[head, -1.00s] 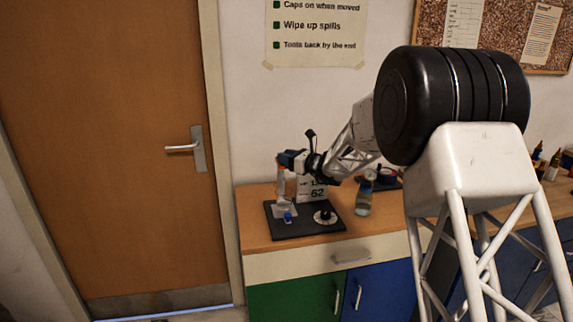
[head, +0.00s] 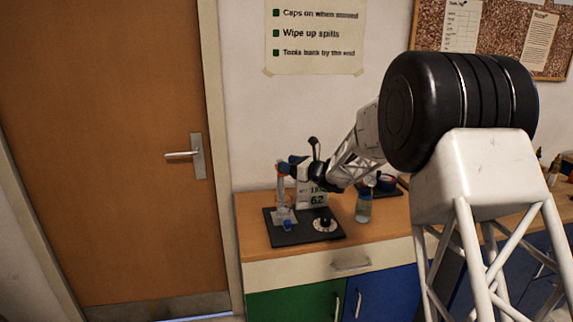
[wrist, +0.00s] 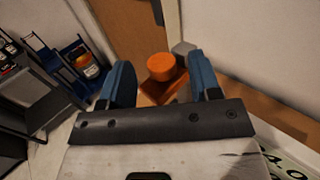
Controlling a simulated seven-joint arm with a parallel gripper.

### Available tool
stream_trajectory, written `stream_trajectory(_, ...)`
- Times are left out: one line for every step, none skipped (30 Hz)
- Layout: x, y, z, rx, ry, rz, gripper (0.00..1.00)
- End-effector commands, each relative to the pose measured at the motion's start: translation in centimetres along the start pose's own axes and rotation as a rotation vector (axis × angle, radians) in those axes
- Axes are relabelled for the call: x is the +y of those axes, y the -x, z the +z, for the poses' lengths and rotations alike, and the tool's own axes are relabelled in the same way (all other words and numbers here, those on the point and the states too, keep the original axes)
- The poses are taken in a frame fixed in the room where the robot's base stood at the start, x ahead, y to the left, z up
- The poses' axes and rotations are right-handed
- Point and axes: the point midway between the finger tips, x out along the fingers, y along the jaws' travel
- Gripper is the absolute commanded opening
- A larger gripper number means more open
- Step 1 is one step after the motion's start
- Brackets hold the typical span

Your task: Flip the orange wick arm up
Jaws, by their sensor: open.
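The orange wick arm shows in the wrist view as a round orange knob (wrist: 162,67) on an orange strip, in the gap between my fingertips. My gripper (wrist: 160,82) is open, with one blue finger on each side of the knob; I cannot tell whether either finger touches it. In the head view my gripper (head: 285,167) is above the left part of a dark board on the bench. The wick arm is too small there to make out clearly. Part of the orange strip is hidden behind my gripper in the wrist view.
The dark board (head: 272,238) carries a blue part (head: 287,225) and a round white dial with a black knob (head: 325,223). A white block marked 62 stands behind. A glass bottle (head: 363,206) stands to the right. The bench front is clear.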

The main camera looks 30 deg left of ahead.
Motion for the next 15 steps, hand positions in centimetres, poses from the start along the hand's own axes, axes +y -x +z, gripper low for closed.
stream_trajectory(0.0, 0.6, 0.1, 0.0, 0.0, -0.001, 0.57)
stream_trajectory(0.0, 0.9, 0.1, -0.001, 0.0, -0.001, 0.57)
stream_trajectory(0.0, 1.4, 0.1, -0.001, 0.001, -0.001, 0.57)
stream_trajectory(-0.1, 1.7, 0.1, -0.001, 0.001, -0.001, 0.57)
stream_trajectory(-0.1, 2.1, 0.1, -0.001, 0.001, -0.002, 0.57)
stream_trajectory(-0.1, 2.7, 0.1, -0.001, 0.0, -0.002, 0.57)
stream_trajectory(-0.1, 3.0, 0.1, -0.001, 0.0, -0.002, 0.57)
stream_trajectory(-0.1, 3.4, 0.1, 0.0, 0.0, -0.002, 0.57)
stream_trajectory(0.0, 3.9, 0.1, -0.001, 0.0, -0.002, 0.57)
stream_trajectory(0.0, 4.2, 0.2, -0.001, 0.001, -0.001, 0.57)
stream_trajectory(0.0, 4.6, 0.2, -0.001, 0.001, -0.001, 0.57)
stream_trajectory(0.0, 5.0, 0.2, -0.001, 0.001, -0.001, 0.57)
stream_trajectory(-0.1, 5.3, 0.1, -0.001, 0.001, -0.001, 0.57)
stream_trajectory(-0.1, 5.6, 0.1, -0.001, 0.001, -0.001, 0.57)
stream_trajectory(-0.1, 5.9, 0.1, -0.001, 0.001, -0.001, 0.57)
